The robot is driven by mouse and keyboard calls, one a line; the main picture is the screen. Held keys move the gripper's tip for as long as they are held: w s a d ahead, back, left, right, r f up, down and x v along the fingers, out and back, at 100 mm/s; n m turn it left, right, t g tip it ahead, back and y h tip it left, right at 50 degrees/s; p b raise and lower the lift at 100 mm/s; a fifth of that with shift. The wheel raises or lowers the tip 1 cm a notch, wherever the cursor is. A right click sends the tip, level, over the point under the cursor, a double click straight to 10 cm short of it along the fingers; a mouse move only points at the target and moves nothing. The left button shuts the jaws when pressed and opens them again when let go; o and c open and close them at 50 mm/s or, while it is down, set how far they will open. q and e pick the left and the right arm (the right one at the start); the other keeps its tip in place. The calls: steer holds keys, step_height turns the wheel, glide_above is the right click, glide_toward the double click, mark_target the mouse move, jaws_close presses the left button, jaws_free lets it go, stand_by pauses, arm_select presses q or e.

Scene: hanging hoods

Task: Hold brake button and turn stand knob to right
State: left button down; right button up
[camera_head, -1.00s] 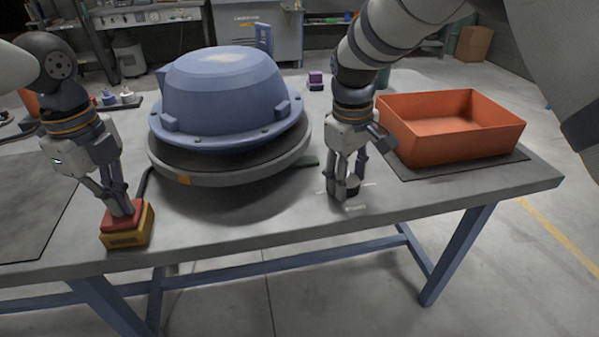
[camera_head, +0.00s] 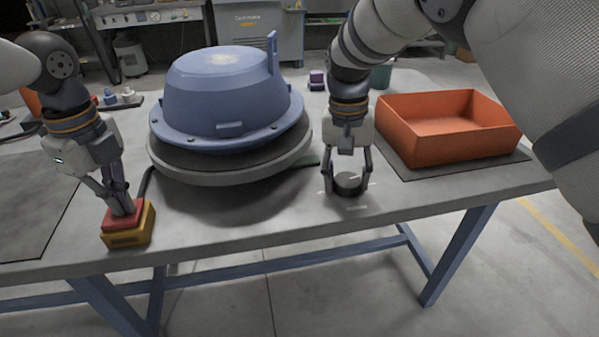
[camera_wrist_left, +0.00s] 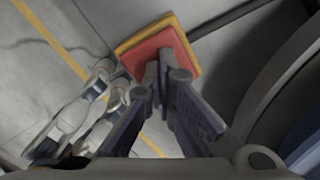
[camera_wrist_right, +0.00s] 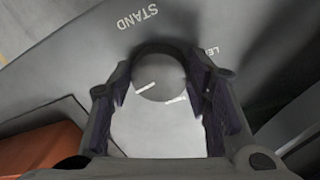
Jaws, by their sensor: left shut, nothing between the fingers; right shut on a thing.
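The brake button (camera_head: 123,214) is a red pad on a yellow box at the table's front left. My left gripper (camera_head: 124,205) is shut and empty, its fingertips down on the red pad; the left wrist view also shows the pad (camera_wrist_left: 152,52) under them. The stand knob (camera_head: 348,184) is a dark round knob near the table's front edge. My right gripper (camera_head: 347,187) is shut on it, one finger on each side. In the right wrist view, the knob (camera_wrist_right: 160,78) has a white mark on its face, and the label "STAND" is printed beside it.
A blue hood (camera_head: 232,95) sits on a round grey stand (camera_head: 185,170) between my grippers. An orange bin (camera_head: 447,150) stands on a dark mat at the right. A dark cable runs from the button box. Small items lie at the back left.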

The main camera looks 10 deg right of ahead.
mark_target(342, 179)
arm_select(q)
steer(key=shift+s+f, duration=0.15)
steer(key=shift+f, duration=0.2)
arm_select(e)
steer(key=shift+f+m, duration=0.2)
steer(key=shift+m, duration=0.6)
steer(key=o, duration=1.2)
steer(key=shift+c, duration=0.2)
steer(key=shift+r, duration=0.1)
step_height(342, 179, up, 12)
steer(key=shift+w+a, duration=0.25)
steer(key=shift+a, duration=0.1)
